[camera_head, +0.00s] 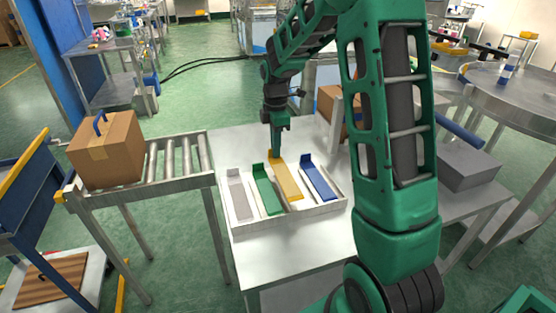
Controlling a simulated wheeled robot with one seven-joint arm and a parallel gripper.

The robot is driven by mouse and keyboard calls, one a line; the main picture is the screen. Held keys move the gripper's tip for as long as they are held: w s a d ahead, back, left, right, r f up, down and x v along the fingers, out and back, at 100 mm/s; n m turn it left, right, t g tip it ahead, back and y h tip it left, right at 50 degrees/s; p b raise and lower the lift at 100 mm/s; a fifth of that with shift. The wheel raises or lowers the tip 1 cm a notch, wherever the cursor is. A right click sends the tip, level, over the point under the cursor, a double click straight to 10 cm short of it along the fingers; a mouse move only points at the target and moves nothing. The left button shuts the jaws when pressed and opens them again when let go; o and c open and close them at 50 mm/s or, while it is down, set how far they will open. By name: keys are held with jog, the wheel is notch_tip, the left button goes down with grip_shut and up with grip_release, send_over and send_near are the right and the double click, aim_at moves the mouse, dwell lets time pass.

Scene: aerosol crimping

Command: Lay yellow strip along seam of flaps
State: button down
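A yellow strip (287,182) lies in a shallow white tray (290,215) on the metal table, between a green strip and a blue strip. Its far end has an upright tab. My gripper (275,150) points straight down at that tab and overlaps it in the picture. The fingers are too small to show whether they are open or shut on the tab. A cardboard box (331,104) stands at the back of the table, partly hidden by my arm; its top flaps and seam cannot be made out. Another closed cardboard box (112,158) sits on the roller conveyor at left.
The tray also holds a grey strip (238,195), a green strip (267,190) and a blue strip (318,178). The roller conveyor (178,165) adjoins the table's left side. A grey block (468,167) is at right. The table front is clear.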

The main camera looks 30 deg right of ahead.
jog(key=shift+w+d+f, duration=0.2)
jog(key=shift+d+f, duration=0.15)
jog(key=shift+d, duration=0.2)
jog(key=shift+w+d+f, duration=0.15)
jog(key=shift+d+f, duration=0.2)
jog(key=shift+d, duration=0.15)
jog(key=shift+f, duration=1.95)
jog(key=c, duration=2)
grip_release()
jog(key=shift+f, duration=0.1)
